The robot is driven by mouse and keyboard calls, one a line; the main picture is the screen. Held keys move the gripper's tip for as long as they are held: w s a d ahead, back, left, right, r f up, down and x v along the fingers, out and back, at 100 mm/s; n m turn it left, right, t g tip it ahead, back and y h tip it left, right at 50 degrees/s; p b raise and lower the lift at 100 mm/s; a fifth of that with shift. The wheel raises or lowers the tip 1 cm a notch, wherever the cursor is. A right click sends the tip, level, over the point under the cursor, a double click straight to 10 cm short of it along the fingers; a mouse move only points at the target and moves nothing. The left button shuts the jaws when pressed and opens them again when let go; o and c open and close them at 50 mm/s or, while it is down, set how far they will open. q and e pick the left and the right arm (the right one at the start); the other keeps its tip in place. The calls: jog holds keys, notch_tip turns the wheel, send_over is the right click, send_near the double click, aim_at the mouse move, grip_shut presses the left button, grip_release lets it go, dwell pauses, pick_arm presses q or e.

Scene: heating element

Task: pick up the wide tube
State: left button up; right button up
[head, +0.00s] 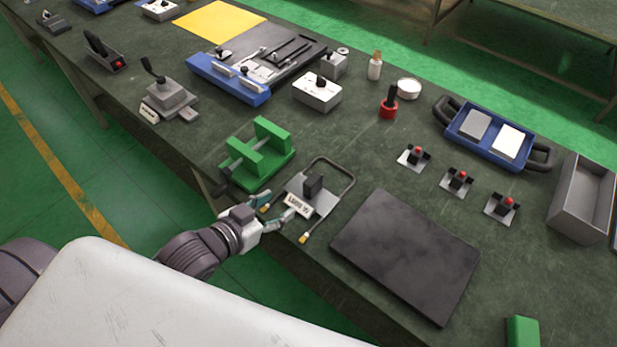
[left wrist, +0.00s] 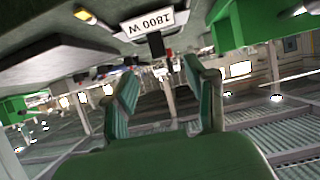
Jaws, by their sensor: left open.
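The wide tube (head: 353,182) is a grey U-shaped loop with yellow-tipped ends, lying at the near edge of the dark green table in the head view. A dark block on a small plate stands between its legs, with a white label (head: 299,206) in front. Contact with the tube cannot be told. My right gripper is not in view.
A green stand (head: 258,155) is just behind-left of the tube. A dark flat plate (head: 408,255) lies to its right. A blue tray (head: 495,135), a grey bin (head: 583,205) and small red-knobbed switches (head: 458,181) are further right. Bare tabletop lies behind the tube.

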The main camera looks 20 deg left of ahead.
aim_at(310, 182)
pick_arm(q)
jog(key=shift+t, duration=0.3)
jog(key=x, duration=0.4)
jog(key=r+p+x, duration=0.1)
jog(key=x, duration=0.2)
jog(key=shift+w+d, duration=0.2)
jog(key=shift+d, duration=0.2)
jog(key=shift+w+d+f, duration=0.2)
jog(key=shift+w+d, duration=0.05)
jog(key=shift+w, duration=0.2)
jog(key=shift+w+d, duration=0.1)
jog(key=shift+w, duration=0.1)
jog(key=p+x, duration=0.1)
jog(key=x, duration=0.4)
jog(key=shift+p, duration=0.3)
jog(key=shift+s, duration=0.1)
jog(key=shift+c, duration=1)
grip_shut()
